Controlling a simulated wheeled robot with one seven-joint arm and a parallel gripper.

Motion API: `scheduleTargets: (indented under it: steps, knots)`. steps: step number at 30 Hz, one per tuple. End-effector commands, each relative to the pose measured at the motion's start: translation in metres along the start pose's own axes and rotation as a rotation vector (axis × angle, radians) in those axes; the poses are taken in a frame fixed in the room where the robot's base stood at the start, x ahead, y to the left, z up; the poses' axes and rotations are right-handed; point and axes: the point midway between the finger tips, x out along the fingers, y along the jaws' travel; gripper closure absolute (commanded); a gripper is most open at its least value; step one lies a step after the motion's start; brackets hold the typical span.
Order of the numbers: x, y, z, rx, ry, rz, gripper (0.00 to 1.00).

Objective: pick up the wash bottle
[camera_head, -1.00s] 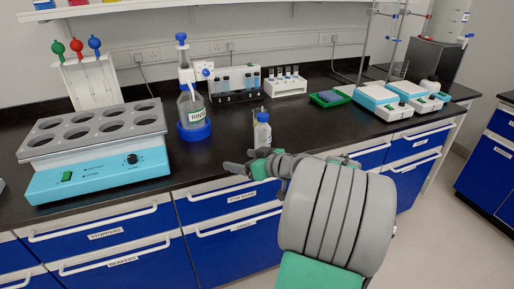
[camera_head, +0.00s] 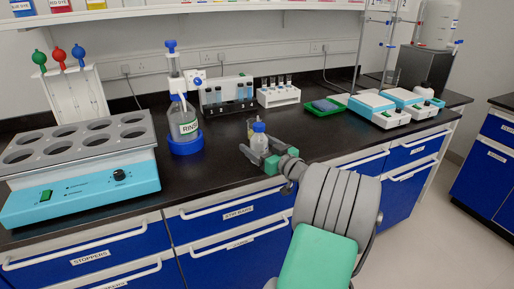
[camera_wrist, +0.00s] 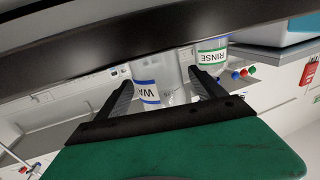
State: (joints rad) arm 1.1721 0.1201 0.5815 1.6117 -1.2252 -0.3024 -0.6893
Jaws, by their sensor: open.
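The wash bottle (camera_head: 259,141) is a small clear bottle with a blue cap, upright near the front edge of the black bench. My gripper (camera_head: 262,152) is open and low at the bottle, with its fingers around the lower body. In the wrist view, which is upside down, the wash bottle (camera_wrist: 147,92) has a blue-edged label partly reading "WA".
A larger RINSE bottle (camera_head: 186,122) stands in a blue base behind left. A block with round wells (camera_head: 80,170) is at the left. A vial rack (camera_head: 278,95), a green tray (camera_head: 325,106) and white-and-blue devices (camera_head: 372,108) are behind right. Bare bench lies between.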

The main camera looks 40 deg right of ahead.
Motion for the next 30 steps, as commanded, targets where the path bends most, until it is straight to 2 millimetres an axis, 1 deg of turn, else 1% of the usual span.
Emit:
scheduleTargets:
  steps: [2,18,20,26,29,30]
  knots:
    - [0.000,0.000,0.000,0.000,0.000,0.000,0.21]
    - [0.000,-0.001,0.000,0.000,-0.001,-0.002,0.65]
    - [0.000,-0.001,0.000,0.000,-0.001,-0.002,0.69]
    - [0.000,-0.001,-0.001,-0.001,0.001,-0.003,0.70]
    - [0.001,-0.002,-0.009,-0.003,0.002,-0.004,0.70]
    - [0.001,-0.003,-0.016,-0.004,0.002,-0.005,0.70]
